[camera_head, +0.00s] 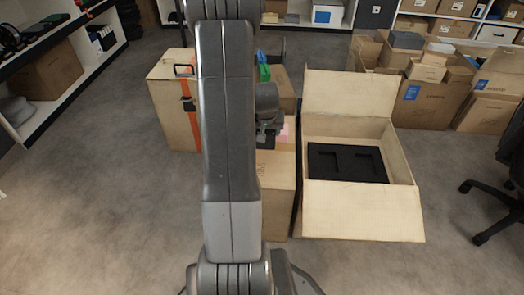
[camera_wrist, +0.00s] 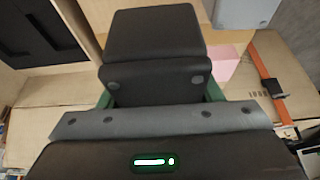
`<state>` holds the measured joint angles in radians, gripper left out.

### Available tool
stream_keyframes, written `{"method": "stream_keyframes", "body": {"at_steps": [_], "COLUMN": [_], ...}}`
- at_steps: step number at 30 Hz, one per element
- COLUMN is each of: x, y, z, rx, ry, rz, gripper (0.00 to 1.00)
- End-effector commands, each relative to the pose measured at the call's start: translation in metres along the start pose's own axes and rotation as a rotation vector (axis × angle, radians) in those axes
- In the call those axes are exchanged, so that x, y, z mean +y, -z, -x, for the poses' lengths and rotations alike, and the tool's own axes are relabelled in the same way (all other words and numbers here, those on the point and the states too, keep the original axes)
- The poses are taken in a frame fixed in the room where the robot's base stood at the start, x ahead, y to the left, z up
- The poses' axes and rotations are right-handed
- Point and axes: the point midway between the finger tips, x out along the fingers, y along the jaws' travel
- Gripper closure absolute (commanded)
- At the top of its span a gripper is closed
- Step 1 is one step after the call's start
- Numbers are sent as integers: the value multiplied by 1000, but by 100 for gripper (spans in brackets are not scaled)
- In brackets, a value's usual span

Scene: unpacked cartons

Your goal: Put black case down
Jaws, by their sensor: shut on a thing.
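The black case (camera_wrist: 155,45) fills the upper middle of the wrist view. My gripper (camera_wrist: 158,92) is shut on it, with a green finger at each side of its near end. In the head view my gripper (camera_head: 268,130) is above the closed carton just left of the open carton. My arm hides most of it there, and I cannot make out the case clearly.
An open carton (camera_head: 362,212) with a black foam insert (camera_head: 348,163) stands to the right. A carton with an orange strap (camera_head: 170,110) stands left. Several filled cartons (camera_head: 420,100) stand at back right, with an office chair (camera_head: 510,160) at the right edge.

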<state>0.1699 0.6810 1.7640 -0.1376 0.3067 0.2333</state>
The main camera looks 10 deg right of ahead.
Motion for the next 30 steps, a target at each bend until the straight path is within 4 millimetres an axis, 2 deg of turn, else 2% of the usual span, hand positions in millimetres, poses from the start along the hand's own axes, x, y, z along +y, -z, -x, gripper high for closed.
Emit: {"method": "stream_keyframes", "body": {"at_steps": [1, 4, 11, 18, 30], "x": [0, 0, 0, 0, 0], "y": [-7, -15, -21, -34, -35], "z": [-15, -32, -50, -80, -84], "rx": [-5, -5, -2, -3, -1], "ry": [-1, -1, 0, 0, 0], "rz": [1, 1, 1, 1, 0], "gripper": [77, 77, 77, 77, 77]}}
